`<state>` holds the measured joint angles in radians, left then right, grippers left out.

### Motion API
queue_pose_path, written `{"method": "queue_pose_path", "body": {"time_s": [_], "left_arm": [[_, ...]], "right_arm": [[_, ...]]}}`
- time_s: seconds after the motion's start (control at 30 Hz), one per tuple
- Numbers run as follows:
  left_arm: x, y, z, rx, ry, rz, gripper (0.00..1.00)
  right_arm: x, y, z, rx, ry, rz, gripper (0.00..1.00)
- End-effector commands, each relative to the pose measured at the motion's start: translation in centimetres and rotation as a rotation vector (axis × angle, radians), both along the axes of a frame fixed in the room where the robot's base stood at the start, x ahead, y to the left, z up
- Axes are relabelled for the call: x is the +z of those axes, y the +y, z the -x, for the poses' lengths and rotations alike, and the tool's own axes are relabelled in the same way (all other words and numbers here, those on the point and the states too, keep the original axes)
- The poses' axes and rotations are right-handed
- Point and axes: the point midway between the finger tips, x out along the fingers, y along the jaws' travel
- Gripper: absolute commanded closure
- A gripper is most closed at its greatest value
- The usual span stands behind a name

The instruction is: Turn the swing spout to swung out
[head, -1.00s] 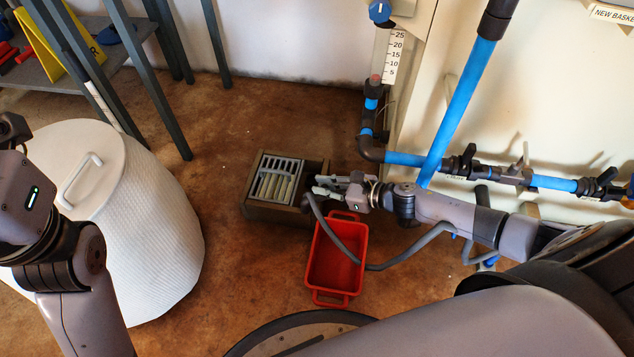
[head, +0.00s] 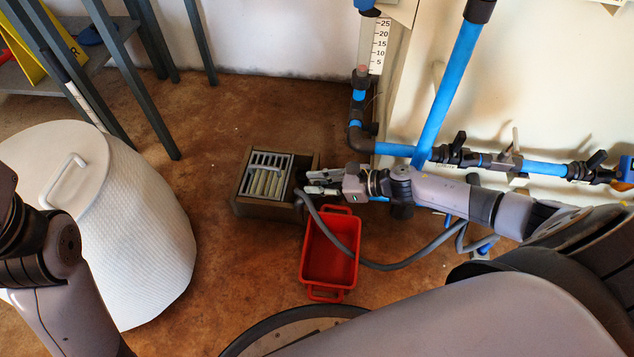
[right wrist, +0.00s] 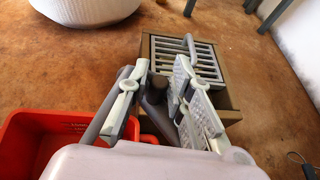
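A grey curved tube (head: 345,246), which I take to be the swing spout, runs from beside the grated box past the red tub toward the wall piping. Its joint is hidden. My right gripper (head: 318,182) is at the right edge of the box, beside the tube's near end. In the right wrist view the fingers of the right gripper (right wrist: 158,92) stand apart. A dark grey cylindrical piece (right wrist: 155,88) lies between them; I cannot tell whether they touch it. My left arm shows at the left edge of the head view, its gripper out of frame.
A wooden box (head: 245,208) with a grey grate (head: 267,176) sits on the floor. A red tub (head: 330,262) stands just in front of it. A white lidded bin (head: 150,235) is at the left. Blue pipes (head: 400,149) with valves run along the right wall.

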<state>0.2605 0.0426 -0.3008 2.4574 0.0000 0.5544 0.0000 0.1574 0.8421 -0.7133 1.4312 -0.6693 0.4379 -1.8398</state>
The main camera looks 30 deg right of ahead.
Motion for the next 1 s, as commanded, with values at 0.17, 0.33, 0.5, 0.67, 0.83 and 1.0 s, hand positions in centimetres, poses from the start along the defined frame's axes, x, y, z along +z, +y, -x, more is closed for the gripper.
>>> {"method": "queue_pose_path", "body": {"time_s": [0.17, 0.33, 0.5, 0.67, 0.83, 1.0], "left_arm": [[-0.1, 0.0, -0.1, 0.000, 0.005, 0.001, 0.60], [-0.2, 0.0, -0.2, 0.000, 0.011, 0.001, 0.60], [-0.2, 0.1, -0.1, 0.001, 0.007, 0.003, 0.60], [-0.2, 0.1, -0.1, 0.001, 0.007, 0.002, 0.60], [-0.2, 0.1, -0.1, 0.000, 0.007, 0.001, 0.60], [-0.2, 0.0, -0.1, 0.000, 0.007, 0.001, 0.60]], "right_arm": [[0.0, 0.0, 0.0, 0.000, -0.001, 0.001, 0.65], [0.0, 0.0, 0.0, 0.000, -0.001, 0.001, 0.65], [0.0, -0.2, 0.2, 0.000, 0.000, 0.001, 0.65], [0.7, -1.6, 1.4, 0.000, 0.002, 0.004, 0.65], [2.0, -4.0, 3.6, 0.000, 0.003, 0.004, 0.65], [3.1, -6.1, 5.5, 0.001, 0.004, 0.002, 0.65]]}}
